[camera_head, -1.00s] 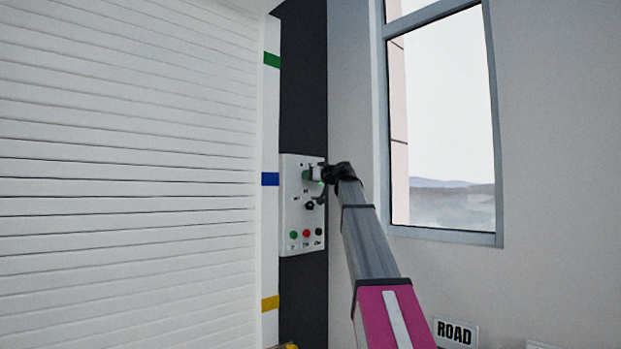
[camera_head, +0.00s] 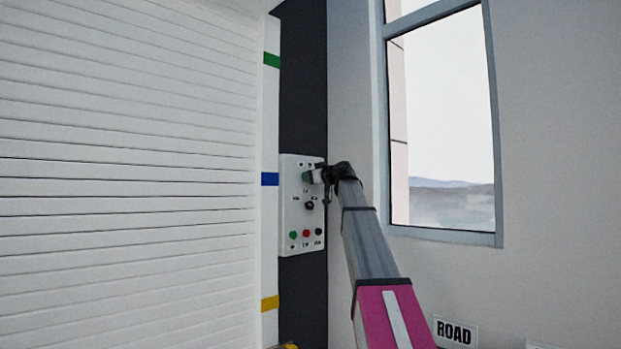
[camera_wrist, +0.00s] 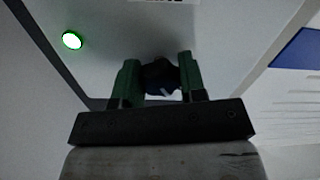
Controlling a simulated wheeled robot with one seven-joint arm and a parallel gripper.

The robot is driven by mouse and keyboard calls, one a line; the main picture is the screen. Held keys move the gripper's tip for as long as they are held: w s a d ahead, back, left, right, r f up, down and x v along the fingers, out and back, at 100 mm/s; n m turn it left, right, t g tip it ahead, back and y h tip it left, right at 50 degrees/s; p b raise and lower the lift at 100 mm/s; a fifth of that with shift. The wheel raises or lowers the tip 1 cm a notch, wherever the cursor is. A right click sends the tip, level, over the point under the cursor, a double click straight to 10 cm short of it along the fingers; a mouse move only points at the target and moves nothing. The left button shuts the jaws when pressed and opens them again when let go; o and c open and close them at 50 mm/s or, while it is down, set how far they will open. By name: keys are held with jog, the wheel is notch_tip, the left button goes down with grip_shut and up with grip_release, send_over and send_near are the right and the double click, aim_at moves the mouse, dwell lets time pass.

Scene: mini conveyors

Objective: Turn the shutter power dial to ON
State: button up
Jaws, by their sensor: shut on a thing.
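The control panel (camera_head: 288,215) is a pale upright plate on a dark wall strip beside the shutter. My gripper (camera_head: 307,177) is at its upper part and hides the dial there in the head view. In the wrist view, the green fingers of my gripper (camera_wrist: 158,82) are shut on a dark round dial (camera_wrist: 160,76) with a short white mark, one finger on each side. A green lamp (camera_wrist: 73,41) is lit on the panel near the dial. The panel's labels are too small or cut off to read.
Below my gripper, the panel has another black knob (camera_head: 309,205) and a row with a green button (camera_head: 293,235), a red button (camera_head: 306,233) and a black button (camera_head: 318,231). The white slatted shutter (camera_head: 130,190) fills the left. A window (camera_head: 445,120) is at the right.

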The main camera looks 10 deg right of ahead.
jog(key=o, duration=0.9)
jog(key=shift+o, duration=0.2)
jog(key=v, duration=1)
jog(key=shift+s+d, duration=0.25)
jog(key=shift+s, duration=0.1)
jog(key=shift+s, duration=0.1)
